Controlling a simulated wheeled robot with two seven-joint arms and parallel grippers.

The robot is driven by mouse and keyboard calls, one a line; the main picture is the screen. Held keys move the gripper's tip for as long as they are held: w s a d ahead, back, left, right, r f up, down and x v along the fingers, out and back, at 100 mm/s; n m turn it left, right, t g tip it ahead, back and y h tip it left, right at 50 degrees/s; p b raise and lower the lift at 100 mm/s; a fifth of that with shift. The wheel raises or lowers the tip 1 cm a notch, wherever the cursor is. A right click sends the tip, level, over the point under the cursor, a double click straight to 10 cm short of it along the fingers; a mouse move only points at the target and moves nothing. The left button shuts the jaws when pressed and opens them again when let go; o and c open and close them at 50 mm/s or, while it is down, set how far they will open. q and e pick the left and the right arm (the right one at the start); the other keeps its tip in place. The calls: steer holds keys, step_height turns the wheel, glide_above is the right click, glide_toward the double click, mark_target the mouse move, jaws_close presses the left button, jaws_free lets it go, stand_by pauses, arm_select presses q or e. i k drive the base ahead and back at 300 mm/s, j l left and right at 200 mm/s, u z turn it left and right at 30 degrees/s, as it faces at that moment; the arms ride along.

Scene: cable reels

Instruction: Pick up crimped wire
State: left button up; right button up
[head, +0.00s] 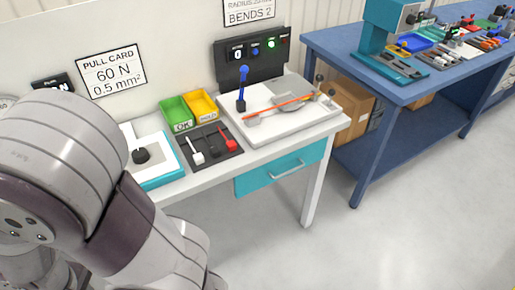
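No piece is plainly recognisable as the crimped wire at this size. A thin orange strip (282,104) lies slantwise on the white bending fixture (316,118) at the right of the white table. A dark tray (187,153) left of it holds small white (196,154), black (212,150) and red (229,142) pieces, which may be wires or tools. Neither of my grippers is in view. A large grey link of my own arm covers the left and lower left of the head view and hides that part of the table.
A green bin (175,114) and a yellow bin (202,105) stand behind the dark tray. A white and teal device (157,170) with a black knob is partly hidden by my arm. A blue workbench (408,92) stands at the right. The floor in front is clear.

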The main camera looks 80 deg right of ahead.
mark_target(215, 152)
steer(key=z, duration=2.6)
